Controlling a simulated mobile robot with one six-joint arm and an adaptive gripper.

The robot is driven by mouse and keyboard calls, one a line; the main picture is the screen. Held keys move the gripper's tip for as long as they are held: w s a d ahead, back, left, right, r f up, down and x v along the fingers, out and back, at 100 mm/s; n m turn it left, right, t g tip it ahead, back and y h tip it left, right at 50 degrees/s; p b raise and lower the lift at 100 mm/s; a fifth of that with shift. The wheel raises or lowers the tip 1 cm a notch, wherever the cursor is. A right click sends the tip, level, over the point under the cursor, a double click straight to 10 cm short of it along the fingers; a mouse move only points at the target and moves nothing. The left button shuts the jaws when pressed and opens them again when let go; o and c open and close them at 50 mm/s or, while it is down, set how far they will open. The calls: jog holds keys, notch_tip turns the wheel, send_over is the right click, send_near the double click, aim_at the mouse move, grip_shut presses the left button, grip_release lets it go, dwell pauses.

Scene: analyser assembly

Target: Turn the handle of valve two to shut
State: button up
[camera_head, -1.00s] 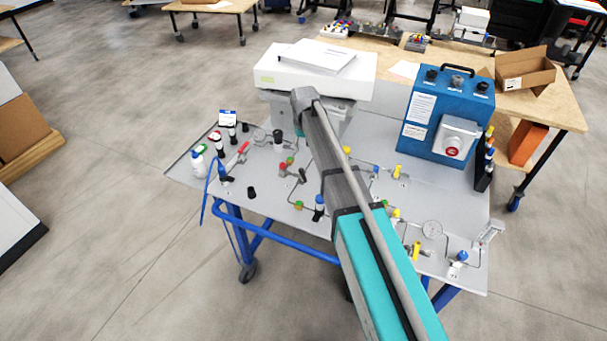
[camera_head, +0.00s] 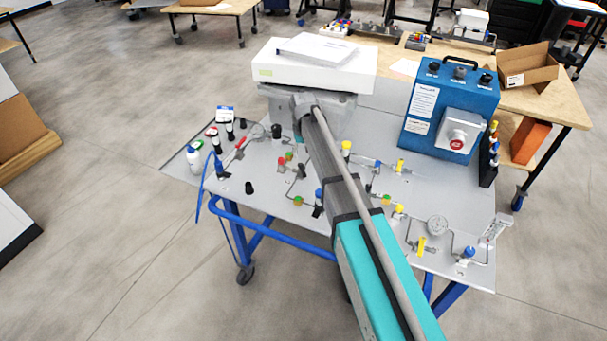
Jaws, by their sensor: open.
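The panel (camera_head: 300,229) on the blue cart carries several small valves joined by thin pipes. I cannot read which is valve two. A red-handled valve (camera_head: 281,163) sits left of my arm. Yellow handles show at a tall one (camera_head: 346,147), one at the right (camera_head: 400,165) and one near the front (camera_head: 421,245). A blue-capped fitting (camera_head: 319,196) stands close to my arm's left side. My arm reaches from the lower right over the panel to the grey housing at the back. My gripper is hidden behind my arm's far end, and no fingertips show.
A white-topped instrument (camera_head: 315,70) stands at the panel's back. A blue control box (camera_head: 447,112) with a red button stands at the right. A pressure gauge (camera_head: 437,226) lies at the front right. Bottles and black-capped vials crowd the left edge. The front left of the panel is clearer.

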aim_at(304, 172)
jog(key=shift+f+b, duration=3.85)
jog(key=shift+f, duration=0.3)
grip_shut()
jog(key=shift+d, duration=0.15)
